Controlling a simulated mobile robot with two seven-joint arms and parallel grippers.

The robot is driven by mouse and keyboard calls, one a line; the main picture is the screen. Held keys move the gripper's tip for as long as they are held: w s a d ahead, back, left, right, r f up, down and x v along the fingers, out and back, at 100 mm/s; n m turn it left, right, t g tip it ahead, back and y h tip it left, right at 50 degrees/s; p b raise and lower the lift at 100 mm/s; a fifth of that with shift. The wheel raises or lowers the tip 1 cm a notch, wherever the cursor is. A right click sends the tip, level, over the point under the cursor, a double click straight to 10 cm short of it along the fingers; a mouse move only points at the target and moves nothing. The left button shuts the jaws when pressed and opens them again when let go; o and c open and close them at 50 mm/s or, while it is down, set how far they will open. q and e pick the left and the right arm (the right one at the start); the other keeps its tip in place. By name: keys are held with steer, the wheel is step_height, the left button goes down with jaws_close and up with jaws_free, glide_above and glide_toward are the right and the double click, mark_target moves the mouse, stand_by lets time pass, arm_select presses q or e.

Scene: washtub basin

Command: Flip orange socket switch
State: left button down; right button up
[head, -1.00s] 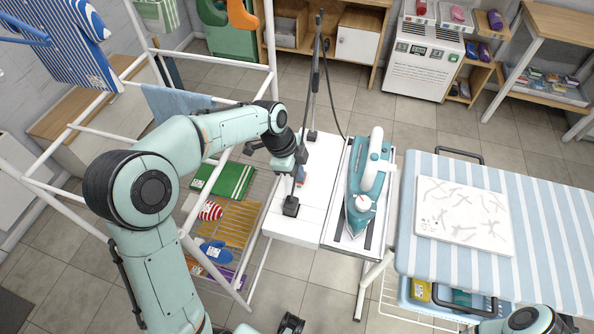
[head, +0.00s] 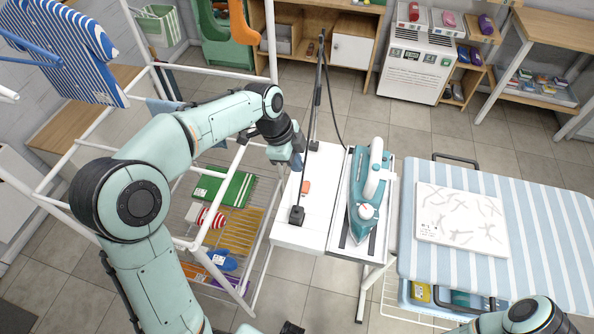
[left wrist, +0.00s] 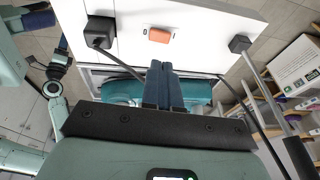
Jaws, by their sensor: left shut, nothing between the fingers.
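The orange switch (head: 305,187) sits on the white socket panel (head: 292,237) at the left end of the ironing board, between two black fittings. It is in plain view and also shows in the left wrist view (left wrist: 159,35). My left gripper (head: 297,162) is shut and empty, just behind the switch in the head view. In the left wrist view its closed blue fingers (left wrist: 164,82) are apart from the switch, with a gap of white panel between. My right arm shows only in part at the bottom; its fingers cannot be made out.
A teal iron (head: 367,200) stands on its rest just right of the panel. A thin pole (head: 316,100) with a cable rises close to my left gripper. A white drying rack (head: 160,150) stands at the left. The striped board (head: 545,225) lies at the right.

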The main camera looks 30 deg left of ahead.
arm_select(q)
steer(key=v, duration=0.5)
steer(key=shift+w+d+r, duration=0.1)
steer(key=shift+d+r, duration=0.05)
steer(key=shift+r, duration=0.05)
